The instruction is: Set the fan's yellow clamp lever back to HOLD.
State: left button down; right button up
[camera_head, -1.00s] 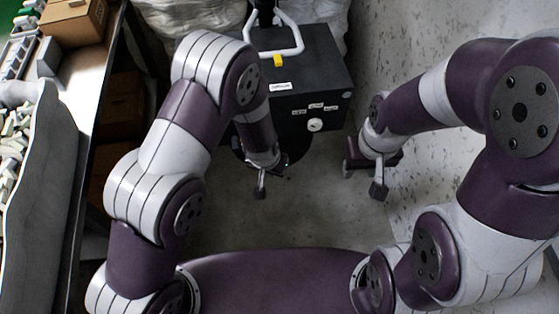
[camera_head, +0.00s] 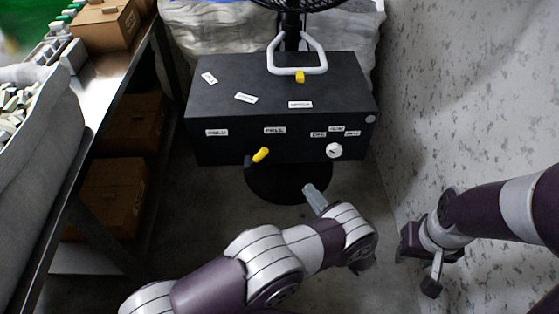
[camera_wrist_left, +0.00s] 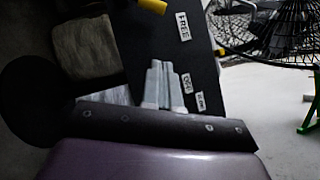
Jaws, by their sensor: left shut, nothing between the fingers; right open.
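The yellow clamp lever (camera_head: 261,154) is on the front of the black fan box (camera_head: 230,152), tilted up and right from its dark pivot, toward the FREE label (camera_head: 274,130). The HOLD label (camera_head: 217,132) is to the left of it. In the left wrist view the yellow lever end (camera_wrist_left: 152,5) is cut by the top edge, near the FREE label (camera_wrist_left: 183,26). My left gripper (camera_head: 314,196) is shut and empty, in front of the box, right of and below the lever and apart from it. Its closed fingers (camera_wrist_left: 164,82) show in the wrist view. My right gripper (camera_head: 424,262) is open and empty at the right.
A white knob (camera_head: 334,150) is on the box front, right of the lever. A white handle (camera_head: 298,70) with a yellow piece stands on top. A metal bench (camera_head: 115,97) with cartons is at the left, a pale wall (camera_head: 450,110) at the right. Floor before the box is partly clear.

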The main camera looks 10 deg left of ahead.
aim_at(257, 156)
pick_arm(q)
jog(key=s+a+b+x, duration=0.1)
jog(key=s+b+x, duration=0.1)
jog(key=x, duration=1.1)
jog(key=shift+a+r, duration=0.25)
jog(key=shift+r, duration=0.15)
jog(key=shift+r, duration=0.1)
